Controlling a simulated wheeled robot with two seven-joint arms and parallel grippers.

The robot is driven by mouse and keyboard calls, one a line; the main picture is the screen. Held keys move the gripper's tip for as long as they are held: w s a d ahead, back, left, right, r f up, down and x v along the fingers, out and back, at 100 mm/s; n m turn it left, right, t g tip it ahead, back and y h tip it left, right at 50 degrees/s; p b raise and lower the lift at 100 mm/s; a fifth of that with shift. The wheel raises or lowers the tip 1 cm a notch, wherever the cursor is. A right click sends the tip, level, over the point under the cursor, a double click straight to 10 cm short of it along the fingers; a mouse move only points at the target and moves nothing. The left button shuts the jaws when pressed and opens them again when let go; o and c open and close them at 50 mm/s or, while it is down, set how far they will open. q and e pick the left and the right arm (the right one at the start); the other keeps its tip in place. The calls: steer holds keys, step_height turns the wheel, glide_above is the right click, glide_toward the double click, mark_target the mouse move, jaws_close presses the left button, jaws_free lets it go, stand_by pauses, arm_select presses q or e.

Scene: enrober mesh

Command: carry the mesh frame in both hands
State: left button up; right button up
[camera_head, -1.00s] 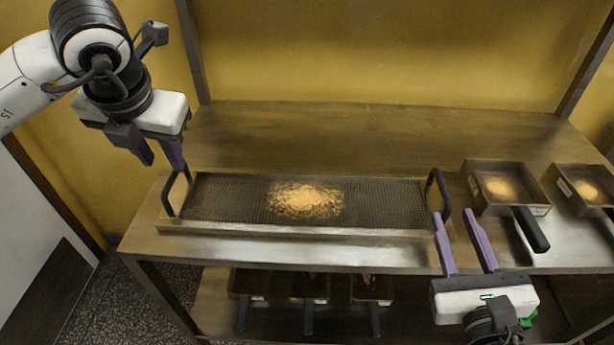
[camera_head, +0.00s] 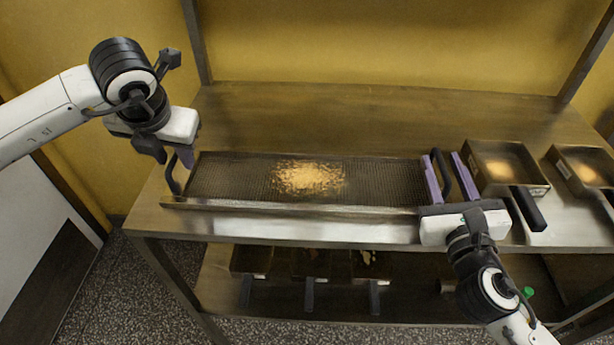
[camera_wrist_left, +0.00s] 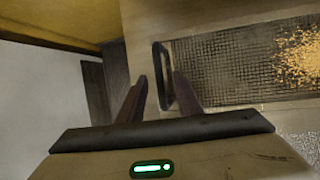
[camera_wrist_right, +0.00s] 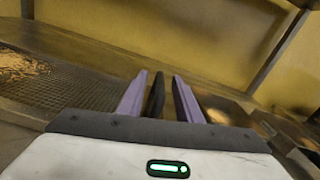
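The mesh frame (camera_head: 230,181) lies on the metal table with a patch of golden crumbs (camera_head: 307,178) on its mesh and a dark upright handle at each end. My left gripper (camera_head: 176,160) is open above and around the left handle (camera_head: 171,178); in the left wrist view that handle (camera_wrist_left: 157,72) shows between the spread fingers (camera_wrist_left: 156,92). My right gripper (camera_head: 442,166) is open, its purple fingers on either side of the right handle (camera_head: 441,178). In the right wrist view this handle (camera_wrist_right: 154,98) stands between the fingers with a gap visible.
Two square pans (camera_head: 493,158) (camera_head: 573,162) with dark handles and golden contents stand to the right of the frame. Several more pans (camera_head: 308,262) sit on the lower shelf. The tabletop (camera_head: 370,110) behind the frame is clear.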

arm_select(q)
steer(key=shift+w+a+f, duration=0.1)
steer(key=shift+w+f, duration=0.15)
steer(key=shift+f, duration=0.35)
arm_select(e)
steer(key=shift+w, duration=0.65)
arm_select(q)
jaws_close()
arm_select(e)
jaws_close()
arm_select(q)
steer(key=shift+a+r, duration=0.1)
steer(key=shift+a, duration=0.1)
arm_select(e)
steer(key=shift+d, duration=0.1)
arm_select(q)
steer(key=shift+w, duration=0.1)
arm_select(e)
steer(key=shift+r, duration=0.1)
